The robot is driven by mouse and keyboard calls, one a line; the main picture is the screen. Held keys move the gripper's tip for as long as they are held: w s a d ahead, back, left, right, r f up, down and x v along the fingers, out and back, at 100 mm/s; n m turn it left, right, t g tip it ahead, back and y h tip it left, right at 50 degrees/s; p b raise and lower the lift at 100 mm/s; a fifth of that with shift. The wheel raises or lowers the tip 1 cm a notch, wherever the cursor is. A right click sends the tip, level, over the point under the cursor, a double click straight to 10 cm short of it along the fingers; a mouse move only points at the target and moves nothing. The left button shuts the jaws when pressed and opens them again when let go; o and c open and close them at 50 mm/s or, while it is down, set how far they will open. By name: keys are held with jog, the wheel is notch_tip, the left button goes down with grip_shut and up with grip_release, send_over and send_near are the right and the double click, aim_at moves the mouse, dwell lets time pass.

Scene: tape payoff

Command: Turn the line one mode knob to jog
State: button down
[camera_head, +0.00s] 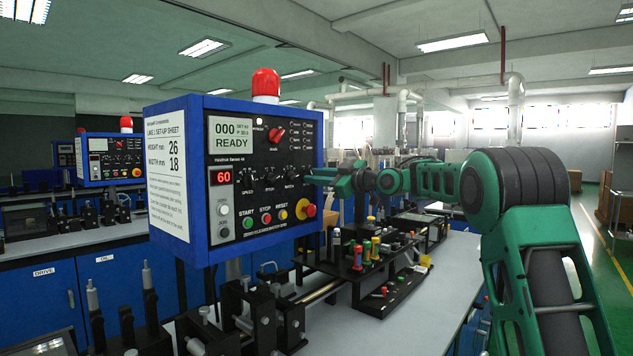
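The blue control box (199,250) with a "LINE 1 SET-UP SHEET" on its left side stands in the middle of the head view. A red pointer knob (277,134) is at the upper middle of its front panel, with a column of small labels to its right. The labels are too small to read, so I cannot tell which setting it points at. My gripper (314,177) is at the panel's right edge, right of and below the red knob, and does not appear to touch it. Its fingers are too small to judge their opening.
Black knobs (270,177), coloured push buttons (266,218) and a red stop button on yellow (305,209) share the panel. The display reads "000 READY". Black fixtures (262,320) and a parts rack (392,290) stand below. A similar box (109,158) is behind left.

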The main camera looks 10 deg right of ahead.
jog(key=shift+d, duration=0.1)
jog(key=shift+r+m, duration=0.1)
jog(key=shift+m, duration=0.3)
jog(key=c, duration=2.5)
grip_release()
jog(key=m, duration=0.5)
jog(key=shift+m, duration=0.3)
jog(key=shift+c, duration=0.2)
jog(key=shift+m, duration=2.8)
jog(key=shift+f, duration=0.2)
